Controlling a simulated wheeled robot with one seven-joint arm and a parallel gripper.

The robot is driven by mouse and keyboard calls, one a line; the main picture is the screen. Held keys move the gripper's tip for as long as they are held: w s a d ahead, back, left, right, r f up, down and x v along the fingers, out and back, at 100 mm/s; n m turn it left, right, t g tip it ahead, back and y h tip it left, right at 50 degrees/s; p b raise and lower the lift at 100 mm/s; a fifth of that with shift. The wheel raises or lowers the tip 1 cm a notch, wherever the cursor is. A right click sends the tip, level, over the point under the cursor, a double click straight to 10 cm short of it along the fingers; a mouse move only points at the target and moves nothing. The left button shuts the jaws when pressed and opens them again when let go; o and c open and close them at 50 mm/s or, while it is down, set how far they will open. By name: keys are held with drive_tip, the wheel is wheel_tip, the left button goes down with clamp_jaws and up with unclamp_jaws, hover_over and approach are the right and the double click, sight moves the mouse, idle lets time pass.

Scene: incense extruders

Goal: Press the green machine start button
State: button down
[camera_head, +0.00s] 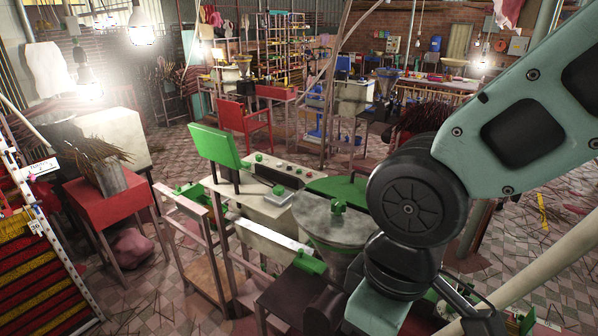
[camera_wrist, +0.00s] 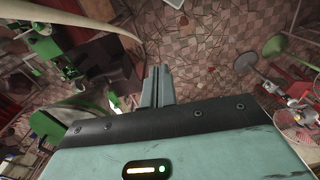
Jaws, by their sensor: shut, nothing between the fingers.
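The extruder machine (camera_head: 262,208) stands in the middle of the head view, with a pale body, a raised green panel (camera_head: 218,145) and a round grey hopper (camera_head: 335,222) with a green lid part.
A red table (camera_head: 93,196) with a bundle of sticks stands left of the machine. A red chair (camera_head: 245,122) is behind it. Wooden frames and a white rail (camera_head: 272,236) border the machine's front. Tiled floor (camera_wrist: 215,45) shows beyond my fingers in the wrist view.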

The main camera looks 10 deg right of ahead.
wheel_tip(320, 180, down, 21)
drive_tip(key=b, duration=2.2)
drive_tip(key=shift+d+m, duration=0.3)
drive_tip(key=shift+d, duration=0.05)
